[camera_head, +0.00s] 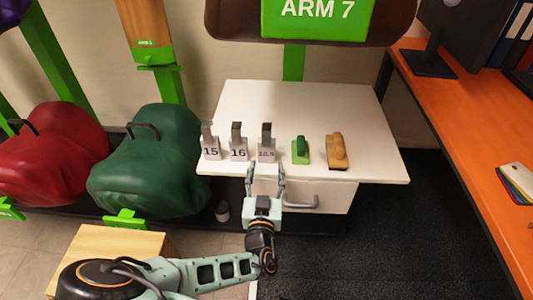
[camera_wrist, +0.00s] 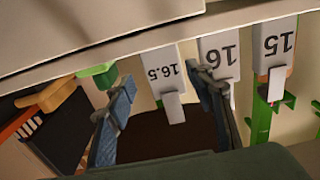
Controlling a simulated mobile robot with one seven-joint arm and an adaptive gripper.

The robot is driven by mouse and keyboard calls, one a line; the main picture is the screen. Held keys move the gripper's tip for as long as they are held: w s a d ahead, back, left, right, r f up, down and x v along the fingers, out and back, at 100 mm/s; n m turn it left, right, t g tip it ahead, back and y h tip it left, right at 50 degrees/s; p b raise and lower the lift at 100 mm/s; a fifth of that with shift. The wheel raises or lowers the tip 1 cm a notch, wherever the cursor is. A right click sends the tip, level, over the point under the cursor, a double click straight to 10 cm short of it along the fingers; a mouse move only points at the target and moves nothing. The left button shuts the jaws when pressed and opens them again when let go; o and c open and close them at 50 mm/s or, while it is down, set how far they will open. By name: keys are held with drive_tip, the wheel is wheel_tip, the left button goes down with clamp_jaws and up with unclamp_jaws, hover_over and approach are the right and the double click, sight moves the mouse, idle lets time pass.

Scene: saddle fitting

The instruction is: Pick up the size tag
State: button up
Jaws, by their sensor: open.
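Three grey size tags stand in a row near the front edge of the white table: tag 15 (camera_head: 210,151), tag 16 (camera_head: 239,153) and tag 16.5 (camera_head: 266,154), each with an upright block on top. My gripper (camera_head: 266,168) is open and empty just in front of tag 16.5, with one finger to each side. In the wrist view, which is upside down, tag 16.5 (camera_wrist: 167,72) appears between the open fingers of my gripper (camera_wrist: 162,78).
A green brush (camera_head: 301,150) and a wooden brush (camera_head: 337,151) lie right of the tags. The white table (camera_head: 300,105) is clear behind them. A drawer handle (camera_head: 300,202) projects below its front edge. An orange desk (camera_head: 450,110) stands at right, dark red and green saddles (camera_head: 150,165) at left.

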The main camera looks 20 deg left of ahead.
sight(266, 154)
drive_tip(key=x, duration=0.2)
drive_tip(key=b+x, duration=0.1)
drive_tip(key=x, duration=0.2)
drive_tip(key=shift+w+a+r, duration=0.1)
drive_tip(key=shift+a+r, duration=0.05)
drive_tip(key=shift+r, duration=0.05)
drive_tip(key=shift+c, duration=0.3)
drive_tip(key=c, duration=0.9)
drive_tip(key=shift+c, duration=0.2)
drive_tip(key=shift+r, duration=0.1)
